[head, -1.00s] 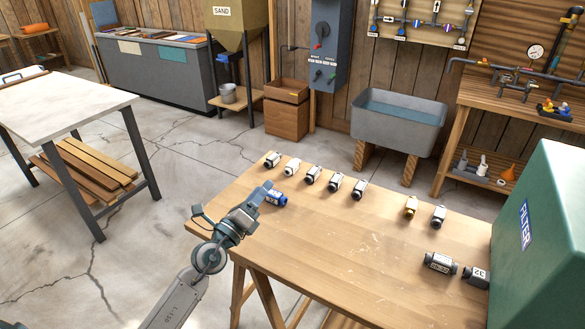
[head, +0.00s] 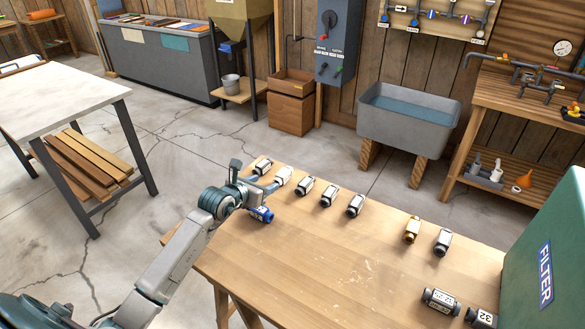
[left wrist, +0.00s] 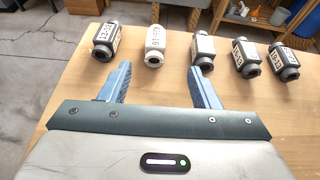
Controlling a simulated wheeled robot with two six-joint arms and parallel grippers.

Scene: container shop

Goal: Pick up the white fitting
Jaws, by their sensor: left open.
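The white fitting (head: 284,175) stands in the row along the far edge of the wooden table, second from the left. In the left wrist view the white fitting (left wrist: 153,46) has a white end collar and a label, and lies just beyond and between my fingertips. My left gripper (head: 267,183) is open and empty, reaching over the table's left end; its two blue fingers also show in the left wrist view (left wrist: 159,72). A gap remains between the fingertips and the fitting. My right gripper is not in view.
A dark-ended fitting (head: 262,166) stands left of the white one and another (head: 305,186) right of it. A green filter box (head: 550,250) stands at the right. The table's middle (head: 340,250) is clear.

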